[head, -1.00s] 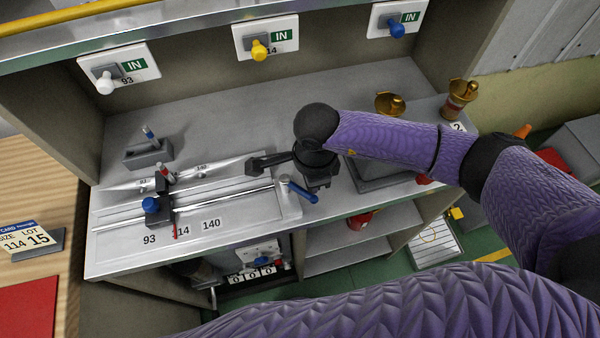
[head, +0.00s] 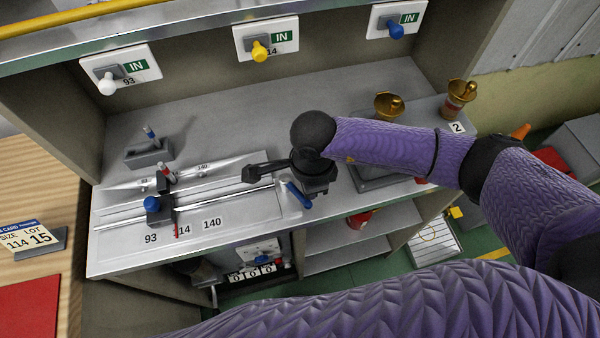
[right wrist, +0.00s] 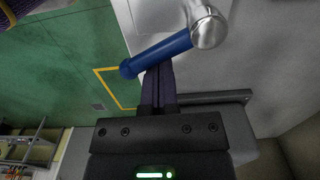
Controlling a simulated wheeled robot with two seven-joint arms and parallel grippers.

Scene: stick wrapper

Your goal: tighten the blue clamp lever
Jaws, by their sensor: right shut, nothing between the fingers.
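The blue clamp lever (head: 299,195) sits at the right end of the measuring fixture (head: 230,222), pointing toward the counter's front edge. In the right wrist view the blue lever (right wrist: 160,52) runs down and left from its silver pivot (right wrist: 208,28). My right gripper (head: 314,191) is over the fixture's right end, just right of the lever. In the right wrist view its dark fingers (right wrist: 158,72) are shut and empty, with their tips against or very close to the lever's side; contact is hard to tell. My left gripper is not in view.
A blue-knobbed stop (head: 152,204) sits on the fixture rails at left. A small grey holder (head: 148,154) stands behind it. A grey box (head: 380,178) and brass cups (head: 388,105) stand to the right. The counter behind the fixture is mostly clear.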

